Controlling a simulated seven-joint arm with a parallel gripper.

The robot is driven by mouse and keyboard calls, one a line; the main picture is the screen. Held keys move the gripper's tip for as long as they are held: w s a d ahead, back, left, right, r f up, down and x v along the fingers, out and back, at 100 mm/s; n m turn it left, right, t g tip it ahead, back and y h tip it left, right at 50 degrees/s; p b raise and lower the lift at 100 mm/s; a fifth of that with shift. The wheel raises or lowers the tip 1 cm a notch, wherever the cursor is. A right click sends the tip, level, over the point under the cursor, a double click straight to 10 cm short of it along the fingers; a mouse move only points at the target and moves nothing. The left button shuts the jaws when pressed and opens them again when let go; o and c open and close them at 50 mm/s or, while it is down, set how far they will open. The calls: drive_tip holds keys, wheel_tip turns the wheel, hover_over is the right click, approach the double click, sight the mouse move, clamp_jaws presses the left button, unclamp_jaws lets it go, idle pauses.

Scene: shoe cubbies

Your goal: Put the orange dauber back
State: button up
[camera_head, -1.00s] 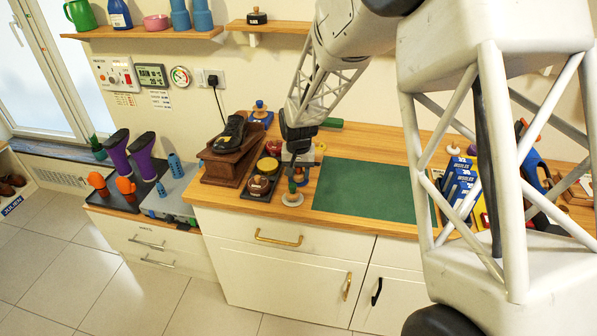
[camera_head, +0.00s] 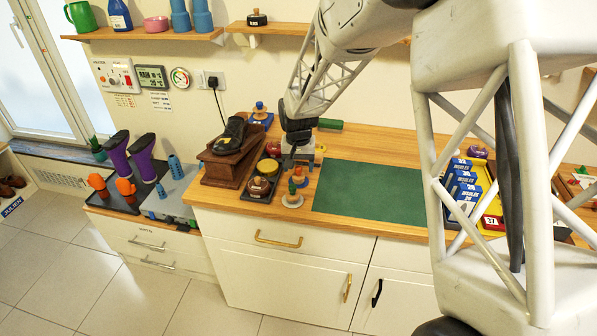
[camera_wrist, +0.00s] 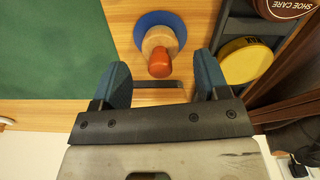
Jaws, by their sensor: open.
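The orange dauber (camera_wrist: 160,55) stands on the wooden counter in the wrist view, with an orange knob, a pale wooden body and a round blue base. In the head view its orange knob (camera_head: 298,172) shows just below my gripper (camera_head: 298,155). In the wrist view my gripper (camera_wrist: 163,82) is open and empty, its blue pads either side of the knob's line. The knob lies just beyond the pads, apart from them. A green-knobbed dauber (camera_head: 292,188) with a pale base stands close in front of the orange one in the head view.
A dark tray (camera_head: 247,195) with a shoe care tin (camera_wrist: 285,6) and a yellow tin (camera_wrist: 245,62) lies beside the dauber. A green mat (camera_head: 370,187) lies on the other side. A shoe on a brown wooden box (camera_head: 232,165) stands left. The mat is clear.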

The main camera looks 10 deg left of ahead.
sight(301, 169)
wheel_tip(301, 169, up, 9)
drive_tip(key=shift+f, duration=0.1)
idle(0.3)
idle(0.8)
drive_tip(key=s+d+r+m+t, duration=0.1)
drive_tip(key=s+d+r, duration=0.6)
drive_tip(key=d, duration=0.4)
drive_tip(key=s+d+r, duration=0.5)
drive_tip(key=s+d, duration=0.5)
drive_tip(key=d, duration=0.1)
drive_tip(key=s+d, duration=0.6)
drive_tip(key=s, duration=0.5)
drive_tip(key=s+d+m+t, duration=0.1)
drive_tip(key=s+d, duration=0.5)
drive_tip(key=s, duration=0.5)
drive_tip(key=shift+d, duration=0.2)
